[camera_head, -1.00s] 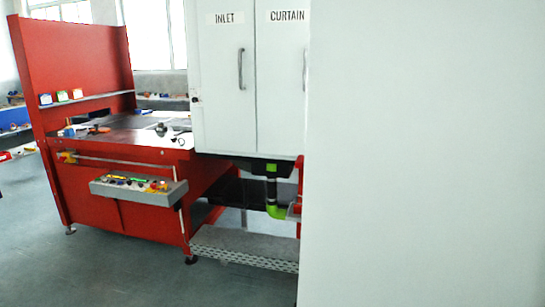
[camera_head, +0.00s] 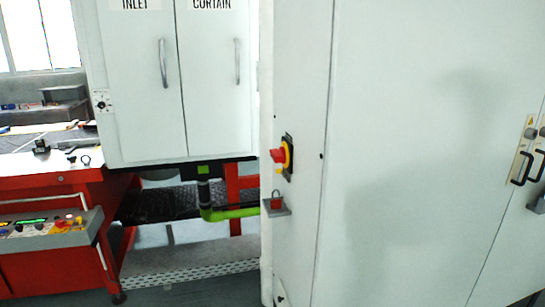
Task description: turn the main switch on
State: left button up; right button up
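A red rotary switch knob (camera_head: 278,155) on a yellow and black plate (camera_head: 288,155) sits on the narrow side of a large white cabinet (camera_head: 400,160), at the middle of the view. It looks like the main switch; its exact setting is too small to read. Neither of my grippers is in view.
A white cabinet marked INLET and CURTAIN (camera_head: 180,85) stands left of the switch. Another black handle (camera_head: 521,168) is at the right edge. Little floor shows at the bottom.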

aim_at(278, 156)
jog(key=i+j+z, duration=0.1)
jog(key=i+j, duration=0.15)
jog(key=i+j+z, duration=0.1)
jog(key=j, duration=0.4)
jog(key=i+j+z, duration=0.1)
jog(key=i+j, duration=0.2)
jog(key=j, duration=0.1)
